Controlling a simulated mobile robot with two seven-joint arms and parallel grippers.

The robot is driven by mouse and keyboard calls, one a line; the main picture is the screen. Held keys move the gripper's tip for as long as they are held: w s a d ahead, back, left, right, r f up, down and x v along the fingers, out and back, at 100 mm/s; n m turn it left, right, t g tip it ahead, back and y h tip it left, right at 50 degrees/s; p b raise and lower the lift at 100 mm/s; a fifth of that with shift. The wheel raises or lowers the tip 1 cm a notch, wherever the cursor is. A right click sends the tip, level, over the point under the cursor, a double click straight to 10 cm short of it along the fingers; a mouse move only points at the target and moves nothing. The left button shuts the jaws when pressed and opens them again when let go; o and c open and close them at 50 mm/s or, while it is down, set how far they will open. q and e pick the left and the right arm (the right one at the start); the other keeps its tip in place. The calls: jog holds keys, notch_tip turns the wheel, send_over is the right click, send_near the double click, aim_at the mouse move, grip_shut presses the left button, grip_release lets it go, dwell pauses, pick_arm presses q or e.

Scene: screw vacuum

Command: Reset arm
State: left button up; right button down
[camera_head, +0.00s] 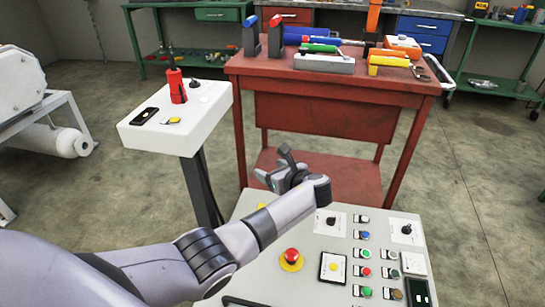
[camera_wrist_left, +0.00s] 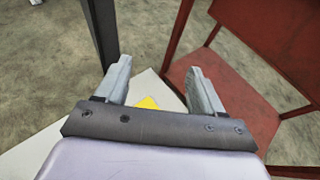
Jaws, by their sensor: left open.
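My left arm reaches in from the left across the grey control panel (camera_head: 262,289) in the head view. My left gripper (camera_head: 275,168) hangs over the panel's far edge, in front of the red workbench. In the left wrist view its two fingers (camera_wrist_left: 160,85) stand apart with nothing between them. A yellow patch on the panel (camera_wrist_left: 148,103) shows below and between the fingers. My right gripper is in neither view.
The panel carries a red emergency button (camera_head: 291,256), several coloured buttons and black knobs. A white pedestal box (camera_head: 185,115) with a red-handled tool (camera_head: 176,86) stands at the left. The red workbench (camera_head: 330,89) behind holds several tools.

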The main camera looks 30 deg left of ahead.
pick_arm(q)
jog(key=shift+r, duration=0.85)
jog(key=s+d+f+n+g+h, duration=0.1)
jog(key=s+d+f+n+h, duration=0.15)
jog(key=s+f+n, duration=0.55)
jog(key=s+d+f+n+g+h, duration=0.15)
jog(key=s+f+n+h, duration=0.25)
jog(key=s, duration=0.8)
jog(key=s+d+r+n+h, duration=0.1)
jog(key=s+r+n+h, duration=0.3)
jog(key=s, duration=0.5)
jog(key=s+d+r+n+h, duration=0.1)
jog(key=s+r+n+h, duration=0.15)
jog(key=s+n, duration=0.5)
jog(key=w+d+f+m+t+h, duration=0.1)
jog(key=w+d+f+m+t, duration=0.1)
jog(key=w+d+f+t, duration=0.3)
notch_tip(320, 180, up, 14)
jog(key=a+t+p, duration=0.1)
jog(key=a+p, duration=0.1)
jog(key=p, duration=1.5)
jog(key=shift+s+f, duration=0.2)
jog(key=shift+s, duration=0.1)
